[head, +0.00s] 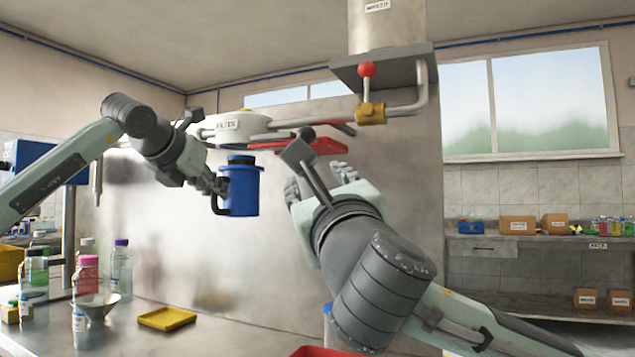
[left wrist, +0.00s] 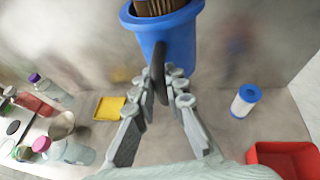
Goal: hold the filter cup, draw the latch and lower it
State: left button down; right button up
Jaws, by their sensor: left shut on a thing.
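The blue filter cup (head: 243,192) hangs in the air, upright, below the white filter head (head: 228,126), with a visible gap between them. My left gripper (head: 219,187) is shut on the cup's dark handle (left wrist: 160,75). In the left wrist view the cup (left wrist: 167,33) is open at the top, with a brown pleated element (left wrist: 155,6) inside. The red latch (head: 320,146) sits to the right of the filter head. My right gripper (head: 318,180) is just below the latch, fingers apart; I see nothing between them.
A yellow tray (head: 167,318) lies on the counter among bottles and a funnel. A white and blue cartridge (left wrist: 245,100) stands on the counter, near a red bin (left wrist: 285,158). A pipe with a red-knobbed valve (head: 368,90) is above my right gripper.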

pick_arm(q)
jog(key=s+a+b, duration=0.3)
jog(key=s+b, duration=0.1)
jog(key=s, duration=0.4)
jog(key=shift+s+f, duration=0.2)
jog(key=shift+f, duration=0.15)
dwell(0.5)
